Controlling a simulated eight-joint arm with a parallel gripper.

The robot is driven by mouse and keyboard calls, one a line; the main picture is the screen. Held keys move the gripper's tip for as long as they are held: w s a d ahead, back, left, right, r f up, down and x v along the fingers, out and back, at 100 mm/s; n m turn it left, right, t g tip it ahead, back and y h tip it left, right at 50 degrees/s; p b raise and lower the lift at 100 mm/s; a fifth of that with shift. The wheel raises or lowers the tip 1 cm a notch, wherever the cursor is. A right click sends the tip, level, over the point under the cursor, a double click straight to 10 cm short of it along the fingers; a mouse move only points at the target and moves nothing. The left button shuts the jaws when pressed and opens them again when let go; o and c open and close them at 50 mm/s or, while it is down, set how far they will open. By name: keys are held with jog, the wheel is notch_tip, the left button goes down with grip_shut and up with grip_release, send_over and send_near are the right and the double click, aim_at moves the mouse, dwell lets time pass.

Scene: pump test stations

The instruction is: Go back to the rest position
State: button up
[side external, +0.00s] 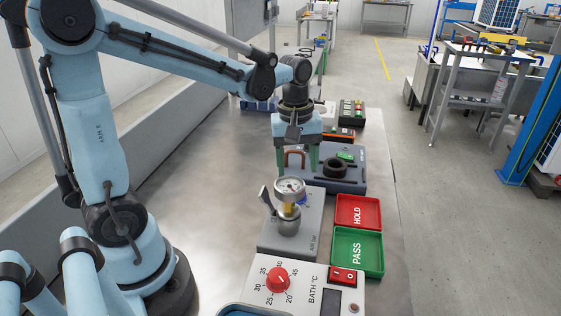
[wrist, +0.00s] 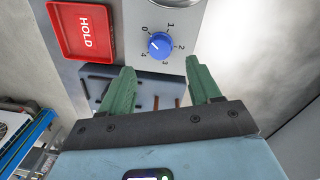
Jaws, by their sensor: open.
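My gripper (side external: 297,166) is open, with two green fingers pointing down over the left part of a blue-grey station (side external: 350,185). A copper-coloured bent tube (side external: 295,151) shows between the fingers; I cannot tell whether they touch it. In the wrist view my gripper (wrist: 160,68) is open, with nothing seen held. The station's dark block (wrist: 150,92) lies beyond and partly behind the fingers there.
A black ring (side external: 335,168) and green part (side external: 345,156) are on the station. A blue knob (wrist: 159,44) shows. The left tabletop is clear.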

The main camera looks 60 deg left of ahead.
jog(key=shift+w+d+f, duration=0.1)
jog(key=shift+w+f, duration=0.05)
jog(key=shift+f, duration=3.4)
jog(key=shift+r, duration=0.1)
notch_tip(320, 180, up, 12)
notch_tip(320, 180, down, 12)
jog(key=shift+f, duration=0.2)
jog(key=m, duration=0.3)
jog(key=shift+r, duration=0.1)
jog(key=m, duration=0.4)
jog(key=shift+m, duration=0.3)
jog(key=m, duration=0.4)
jog(key=shift+g, duration=0.3)
jog(key=m, duration=0.4)
jog(key=shift+w+m, duration=0.1)
jog(key=shift+m, duration=0.2)
